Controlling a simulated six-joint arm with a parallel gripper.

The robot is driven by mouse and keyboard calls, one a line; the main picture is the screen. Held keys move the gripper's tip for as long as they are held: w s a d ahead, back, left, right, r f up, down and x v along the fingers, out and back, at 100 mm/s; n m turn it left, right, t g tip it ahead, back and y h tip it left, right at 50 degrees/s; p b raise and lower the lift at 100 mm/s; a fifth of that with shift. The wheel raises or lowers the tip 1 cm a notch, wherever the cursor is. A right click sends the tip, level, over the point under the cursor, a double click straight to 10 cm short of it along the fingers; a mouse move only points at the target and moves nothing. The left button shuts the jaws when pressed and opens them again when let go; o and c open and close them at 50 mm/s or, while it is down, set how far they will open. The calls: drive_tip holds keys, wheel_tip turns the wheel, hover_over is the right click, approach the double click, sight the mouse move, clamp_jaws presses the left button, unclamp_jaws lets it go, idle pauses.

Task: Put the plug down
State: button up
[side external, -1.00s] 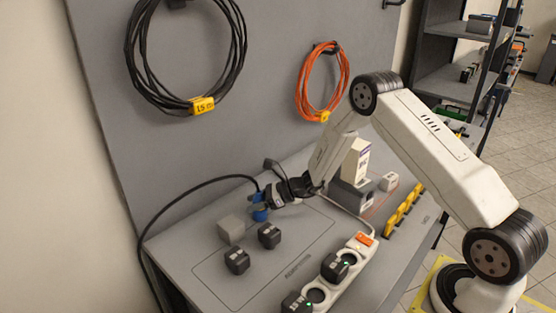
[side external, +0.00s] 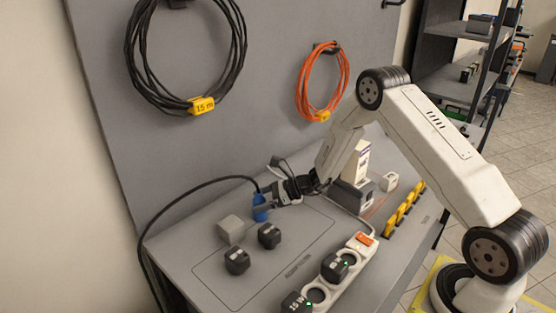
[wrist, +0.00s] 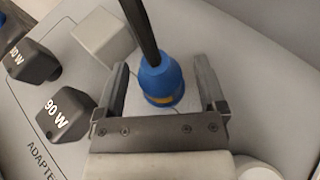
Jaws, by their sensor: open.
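The blue plug (side external: 260,207) stands on the grey bench at the back, with a black cable running from it. In the wrist view the plug (wrist: 161,80) shows its cable end, and the cable crosses up out of the picture. My gripper (side external: 272,196) is open just to the right of the plug. In the wrist view my gripper (wrist: 162,66) has one finger on each side of the plug, with a gap on both sides. The plug's lower end is hidden.
A grey block (side external: 231,229) and two black adapters (side external: 237,261) (side external: 269,236) lie close to the plug. A white power strip (side external: 316,297) with adapters in it runs along the front. Boxes (side external: 352,195) stand right of my gripper. Coiled cables hang on the back panel.

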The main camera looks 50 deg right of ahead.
drive_tip(key=v, duration=0.3)
wheel_tip(320, 180, up, 7)
idle(0.4)
drive_tip(key=shift+s, duration=0.1)
idle(0.4)
drive_tip(key=s+a+n+g+h, duration=0.2)
drive_tip(key=s+a+n+g, duration=0.4)
drive_tip(key=s+n, duration=0.45)
drive_tip(key=s+r+n+h, duration=0.2)
drive_tip(key=s+n+h, duration=0.5)
drive_tip(key=s+n, duration=0.6)
drive_tip(key=d+n, duration=0.1)
drive_tip(key=n, duration=0.2)
drive_tip(key=shift+r+g, duration=0.15)
drive_tip(key=shift+g, duration=0.25)
